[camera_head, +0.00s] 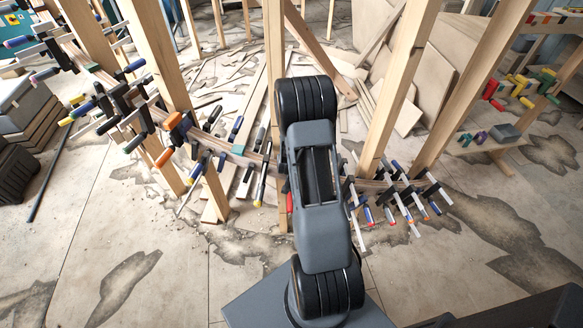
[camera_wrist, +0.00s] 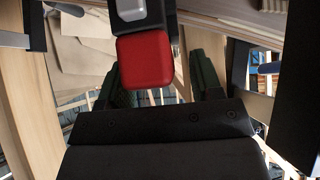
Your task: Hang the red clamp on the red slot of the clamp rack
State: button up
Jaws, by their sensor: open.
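A red clamp part (camera_wrist: 145,62), a rounded red block with a grey and black piece above it, is close up in the wrist view. My gripper (camera_wrist: 162,78) is open, its two dark green fingers apart on either side of the red block; I cannot tell whether either touches it. In the head view a small red piece (camera_head: 289,203) shows just left of my arm, which hides my gripper and most of that spot. The clamp rack (camera_head: 520,88) seems to be at the right, with red, yellow and green pieces; its red slot is not clear.
Many clamps (camera_head: 145,110) hang along the curved wooden stringer at the left, and several more (camera_head: 400,200) sit close right of my arm. Upright wooden posts (camera_head: 400,80) stand around the stringer. Bare floor (camera_head: 150,270) lies in front at the left.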

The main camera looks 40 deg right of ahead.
jog(key=shift+w+d+f, duration=0.2)
jog(key=shift+f, duration=0.05)
grip_shut()
dwell(0.5)
